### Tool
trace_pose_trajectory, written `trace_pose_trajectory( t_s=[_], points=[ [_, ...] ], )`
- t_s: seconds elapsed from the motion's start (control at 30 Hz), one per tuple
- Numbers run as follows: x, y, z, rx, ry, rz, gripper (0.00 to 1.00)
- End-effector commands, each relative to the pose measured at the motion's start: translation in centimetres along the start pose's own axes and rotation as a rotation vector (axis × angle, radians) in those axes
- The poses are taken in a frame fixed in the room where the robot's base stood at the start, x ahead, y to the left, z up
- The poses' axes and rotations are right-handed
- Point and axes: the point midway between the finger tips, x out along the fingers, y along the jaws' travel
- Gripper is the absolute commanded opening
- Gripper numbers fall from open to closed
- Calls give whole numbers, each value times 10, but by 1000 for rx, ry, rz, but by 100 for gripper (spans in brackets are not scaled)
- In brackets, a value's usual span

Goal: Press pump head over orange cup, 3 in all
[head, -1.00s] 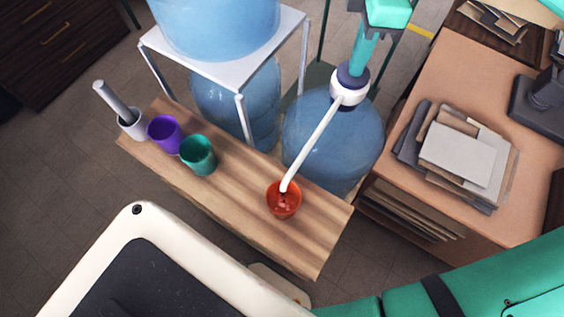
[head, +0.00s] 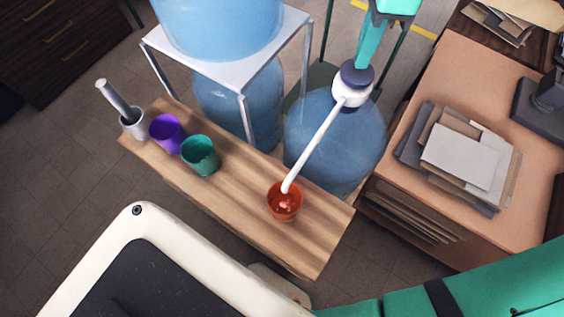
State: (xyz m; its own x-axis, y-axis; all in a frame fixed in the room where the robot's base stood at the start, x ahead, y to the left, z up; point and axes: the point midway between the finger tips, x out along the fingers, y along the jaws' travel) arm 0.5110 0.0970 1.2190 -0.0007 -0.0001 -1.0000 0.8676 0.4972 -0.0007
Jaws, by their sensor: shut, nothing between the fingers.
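A blue water bottle (head: 325,150) stands on the far side of the wooden bench, with a white pump (head: 352,92) and a dark pump head (head: 357,73) on top. Its long white spout (head: 315,148) slopes down to the orange cup (head: 285,203) on the bench. The spout tip is over the cup, and something shiny shows inside. My gripper (head: 363,60) is teal and shut, pointing down just above the pump head. I cannot tell whether it touches the head.
A purple cup (head: 167,134), a green cup (head: 200,156) and a grey holder with a rod (head: 131,122) stand at the bench's left end. A white metal stand (head: 232,62) holds another bottle behind the bench. A desk (head: 451,65) with paper stacks is at right.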

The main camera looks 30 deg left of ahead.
Motion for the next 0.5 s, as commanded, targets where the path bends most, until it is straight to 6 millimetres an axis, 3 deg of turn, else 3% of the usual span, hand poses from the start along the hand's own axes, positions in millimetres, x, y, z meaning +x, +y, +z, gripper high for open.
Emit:
trace_pose_trajectory(
  t_s=[0.5],
  points=[
    [-8,2,-5,-9,-1,2,0]
  ],
)
